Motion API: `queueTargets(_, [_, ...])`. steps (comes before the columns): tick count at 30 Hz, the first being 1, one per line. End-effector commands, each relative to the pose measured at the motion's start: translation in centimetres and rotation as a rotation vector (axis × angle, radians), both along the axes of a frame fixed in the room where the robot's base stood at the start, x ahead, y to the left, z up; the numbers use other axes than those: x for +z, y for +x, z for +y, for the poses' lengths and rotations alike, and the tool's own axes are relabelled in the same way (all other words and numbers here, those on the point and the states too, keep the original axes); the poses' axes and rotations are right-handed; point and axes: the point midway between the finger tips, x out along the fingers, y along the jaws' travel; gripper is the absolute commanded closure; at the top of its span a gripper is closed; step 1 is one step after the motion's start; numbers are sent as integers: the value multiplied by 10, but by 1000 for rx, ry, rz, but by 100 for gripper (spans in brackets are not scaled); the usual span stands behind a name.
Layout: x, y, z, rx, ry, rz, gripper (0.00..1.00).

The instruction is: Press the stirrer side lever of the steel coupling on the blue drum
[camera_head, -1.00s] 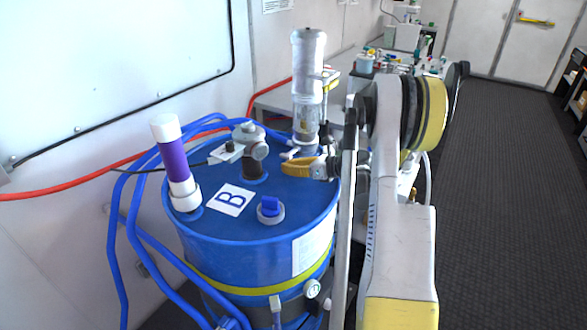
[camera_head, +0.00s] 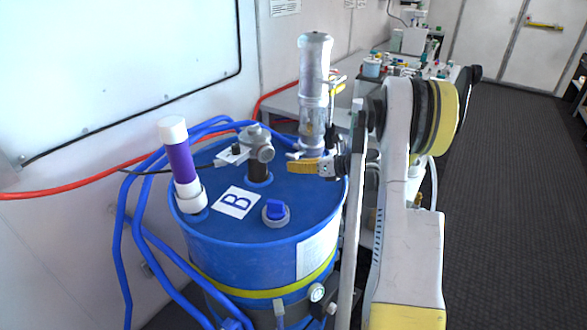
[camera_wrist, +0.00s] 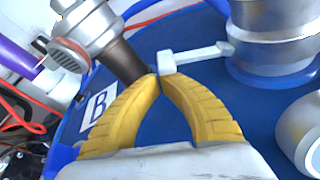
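In the head view my gripper (camera_head: 296,166) is low over the lid, in front of the coupling.
Blue hoses (camera_head: 122,235) and a red hose (camera_head: 75,190) run at the left. A bench (camera_head: 345,100) with small items stands behind. The floor at right is clear.

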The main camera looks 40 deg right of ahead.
Motion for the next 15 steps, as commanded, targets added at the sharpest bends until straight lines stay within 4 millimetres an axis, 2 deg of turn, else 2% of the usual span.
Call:
queueTargets(12, [34,2,-7,0,343,111,100])
queueTargets(15, [43,3,-10,0,335,109,100])
